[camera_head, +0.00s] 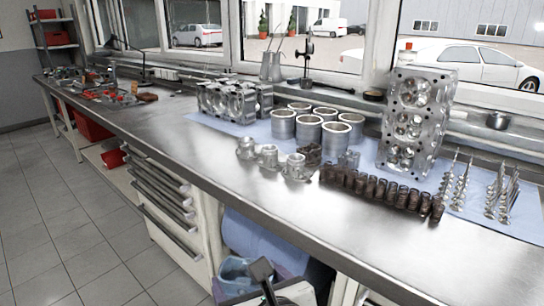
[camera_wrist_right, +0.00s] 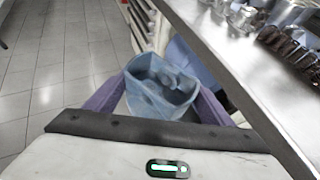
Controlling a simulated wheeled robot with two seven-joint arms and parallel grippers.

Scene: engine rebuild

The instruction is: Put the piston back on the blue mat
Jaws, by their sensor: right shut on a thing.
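A bluish-grey piston (camera_head: 236,272) is low in front of the bench in the head view, beside the drawers and below the worktop. My right gripper (camera_head: 243,284) is shut on it. In the right wrist view the piston (camera_wrist_right: 160,86) sits between two purple fingers, its hollow side partly showing. The blue mat (camera_head: 222,127) lies on the metal bench, above and beyond the gripper. Several silver pistons, one of them here (camera_head: 268,157), stand along the mat's front edge. My left gripper is not in view.
Cylinder liners (camera_head: 309,130), an engine block part (camera_head: 228,100), an upright cylinder head (camera_head: 410,125), a dark row of parts (camera_head: 375,188) and valves (camera_head: 500,195) crowd the mat. The bench front edge (camera_wrist_right: 240,85) lies right of the piston.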

